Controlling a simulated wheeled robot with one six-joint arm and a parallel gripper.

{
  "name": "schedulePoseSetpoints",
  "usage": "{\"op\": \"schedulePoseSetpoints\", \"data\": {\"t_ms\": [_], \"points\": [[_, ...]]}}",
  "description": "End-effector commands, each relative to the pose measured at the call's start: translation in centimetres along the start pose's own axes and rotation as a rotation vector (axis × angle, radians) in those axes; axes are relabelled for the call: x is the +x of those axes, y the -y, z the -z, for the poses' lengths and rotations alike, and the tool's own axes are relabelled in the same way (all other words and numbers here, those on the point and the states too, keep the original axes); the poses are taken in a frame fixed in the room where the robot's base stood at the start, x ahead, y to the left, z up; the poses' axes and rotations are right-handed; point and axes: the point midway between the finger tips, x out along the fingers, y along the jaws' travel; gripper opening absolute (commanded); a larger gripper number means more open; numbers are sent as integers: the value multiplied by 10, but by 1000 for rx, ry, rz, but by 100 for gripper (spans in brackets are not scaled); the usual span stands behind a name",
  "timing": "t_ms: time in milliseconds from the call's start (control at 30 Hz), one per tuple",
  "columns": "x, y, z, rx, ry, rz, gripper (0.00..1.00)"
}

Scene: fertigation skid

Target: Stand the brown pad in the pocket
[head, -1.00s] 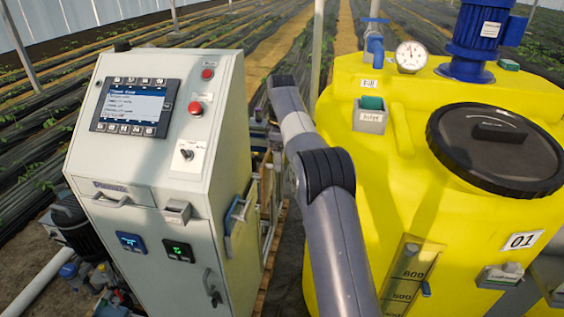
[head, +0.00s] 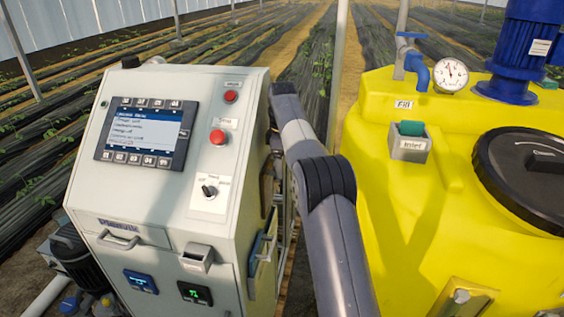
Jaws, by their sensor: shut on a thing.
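A holder with a blue sheet (head: 262,250) is on the cabinet's right side. I cannot make out the brown pad for certain. My arm rises from the bottom and its far end passes behind the cabinet's upper right edge, so my gripper is hidden.
The yellow tank (head: 390,225) fills the right side, with a pressure gauge (head: 451,76), a blue motor (head: 522,50) and a black lid (head: 530,165). The cabinet bears a screen (head: 145,132) and red buttons. A narrow gap lies between cabinet and tank.

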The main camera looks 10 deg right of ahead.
Motion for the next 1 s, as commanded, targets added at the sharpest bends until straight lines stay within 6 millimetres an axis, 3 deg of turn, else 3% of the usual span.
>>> {"op": "schedulePoseSetpoints", "data": {"t_ms": [1000], "points": [[55, 0, 0, 0, 0, 1, 27]]}}
